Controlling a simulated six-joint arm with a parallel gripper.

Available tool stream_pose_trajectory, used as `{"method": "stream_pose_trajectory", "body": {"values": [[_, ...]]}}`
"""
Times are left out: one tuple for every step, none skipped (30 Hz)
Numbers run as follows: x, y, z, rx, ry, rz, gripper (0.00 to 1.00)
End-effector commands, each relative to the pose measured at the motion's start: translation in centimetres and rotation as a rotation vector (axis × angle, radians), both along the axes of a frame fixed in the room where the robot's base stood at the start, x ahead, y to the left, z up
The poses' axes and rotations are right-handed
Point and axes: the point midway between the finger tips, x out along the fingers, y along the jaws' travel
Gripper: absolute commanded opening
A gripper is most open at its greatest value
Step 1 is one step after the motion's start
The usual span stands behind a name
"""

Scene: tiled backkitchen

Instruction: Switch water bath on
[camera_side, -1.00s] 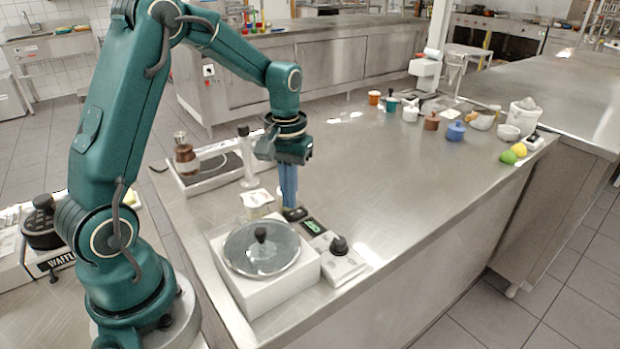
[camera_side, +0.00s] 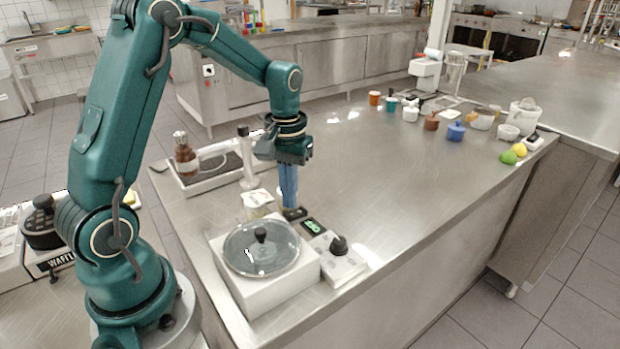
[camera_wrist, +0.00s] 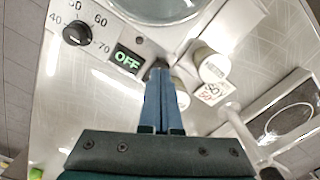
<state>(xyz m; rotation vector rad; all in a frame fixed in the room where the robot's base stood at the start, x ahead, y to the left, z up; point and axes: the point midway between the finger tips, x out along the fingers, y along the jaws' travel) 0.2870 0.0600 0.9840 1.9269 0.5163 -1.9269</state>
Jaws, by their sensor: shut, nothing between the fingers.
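The water bath (camera_side: 285,292) is a white box with a round glass lid (camera_side: 262,250) and a black lid knob. Beside it is a panel with a black dial (camera_side: 338,246), which shows in the wrist view (camera_wrist: 76,33) with numbers around it. A small display (camera_side: 313,226) is lit green and reads OFF in the wrist view (camera_wrist: 127,61). A dark switch (camera_side: 295,214) sits beyond the display. My gripper (camera_side: 290,206) is shut and empty, pointing down with its blue fingertips (camera_wrist: 161,72) at the switch. The fingers partly hide the switch; contact cannot be told.
White labelled cups (camera_side: 256,202) stand close beside the bath, next to my fingers. The steel counter to the right is clear up to several small pots.

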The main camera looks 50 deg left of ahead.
Motion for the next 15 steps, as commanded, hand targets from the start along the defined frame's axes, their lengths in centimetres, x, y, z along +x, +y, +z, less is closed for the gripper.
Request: {"method": "stream_pose_trajectory", "body": {"values": [[0.00, 0.00, -0.01, 0.000, 0.000, 0.000, 0.00], [0.00, 0.00, -0.02, 0.000, 0.000, 0.000, 0.00], [0.00, 0.00, -0.06, 0.000, 0.000, 0.000, 0.00], [0.00, 0.00, -0.09, 0.000, 0.000, 0.000, 0.00], [0.00, 0.00, -0.13, 0.000, 0.000, 0.000, 0.00], [0.00, 0.00, -0.20, 0.000, 0.000, 0.000, 0.00], [0.00, 0.00, -0.24, 0.000, 0.000, 0.000, 0.00], [0.00, 0.00, -0.29, 0.000, 0.000, 0.000, 0.00], [0.00, 0.00, -0.35, 0.000, 0.001, 0.000, 0.00], [0.00, 0.00, -0.39, 0.000, 0.001, 0.000, 0.00], [0.00, 0.00, -0.43, 0.000, 0.001, 0.000, 0.00], [-0.01, 0.00, -0.49, 0.000, 0.001, 0.000, 0.00], [-0.01, 0.00, -0.53, 0.000, 0.001, 0.000, 0.00], [-0.01, 0.00, -0.58, 0.000, 0.001, 0.000, 0.00], [-0.01, 0.00, -0.63, 0.000, 0.001, 0.000, 0.00]]}}
